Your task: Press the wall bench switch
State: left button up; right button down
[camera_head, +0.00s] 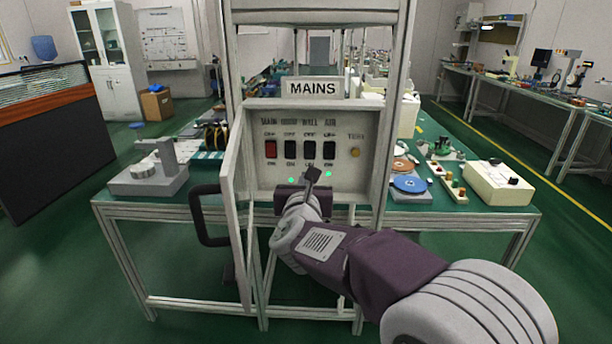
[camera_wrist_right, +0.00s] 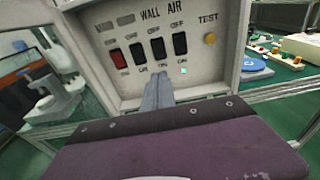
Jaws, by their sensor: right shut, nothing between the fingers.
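The wall bench switch (camera_head: 309,150) is a black rocker, third in the row under the MAINS sign, labelled WALL with OFF above and ON below. It also shows in the right wrist view (camera_wrist_right: 158,48). Its rocker position is too small to tell. My right gripper (camera_head: 312,173) is shut and empty, its tips just below this switch. Contact cannot be told. My left gripper is not in view.
A red switch (camera_head: 271,149), a black one (camera_head: 290,149), the AIR switch (camera_head: 329,151) and a yellow TEST button (camera_head: 355,152) share the panel. The cabinet door (camera_head: 238,205) stands open at left, with a black handle (camera_head: 204,218).

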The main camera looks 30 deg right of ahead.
aim_at(309, 157)
jog(key=shift+d, duration=0.1)
jog(key=x, duration=1.4)
